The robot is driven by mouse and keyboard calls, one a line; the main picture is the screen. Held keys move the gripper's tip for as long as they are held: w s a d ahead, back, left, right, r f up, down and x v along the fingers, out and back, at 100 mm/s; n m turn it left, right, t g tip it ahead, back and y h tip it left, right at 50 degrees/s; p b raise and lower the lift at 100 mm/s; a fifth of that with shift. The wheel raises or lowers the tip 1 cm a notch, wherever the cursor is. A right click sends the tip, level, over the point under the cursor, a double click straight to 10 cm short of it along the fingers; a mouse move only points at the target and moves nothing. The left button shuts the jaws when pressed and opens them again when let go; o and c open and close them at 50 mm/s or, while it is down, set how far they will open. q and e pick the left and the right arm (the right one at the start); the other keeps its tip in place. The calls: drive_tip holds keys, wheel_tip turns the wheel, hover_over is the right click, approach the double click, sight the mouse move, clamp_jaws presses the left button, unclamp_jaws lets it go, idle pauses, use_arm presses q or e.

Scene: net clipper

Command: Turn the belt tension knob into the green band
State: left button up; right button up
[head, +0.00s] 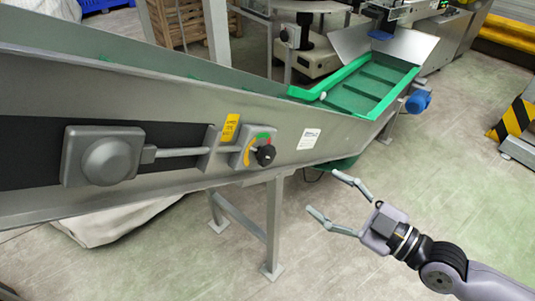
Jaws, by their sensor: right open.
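The belt tension knob (265,155) is a small black knob on the side of the grey conveyor frame. It sits on a small plate with a coloured dial (248,146) that shows an orange band and a green band (264,136). The knob's pointer is too small to read. My right gripper (332,200) is open and empty, in front of the conveyor, right of and below the knob, and apart from it. My left gripper is not in view.
The conveyor frame (190,90) runs from the left to the green belt (365,90) at the upper right. A rod and grey housing (103,157) lie left of the dial. A support leg (274,220) stands below. A yellow-black barrier (518,117) is at far right.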

sight(270, 157)
drive_tip(key=p+x, duration=0.5)
drive_tip(key=x, duration=1)
drive_tip(key=shift+w+r, duration=0.1)
drive_tip(key=shift+w, duration=0.05)
drive_tip(key=shift+w+a, duration=0.45)
drive_tip(key=shift+a, duration=0.05)
drive_tip(key=shift+c, duration=0.2)
drive_tip(key=c, duration=1.1)
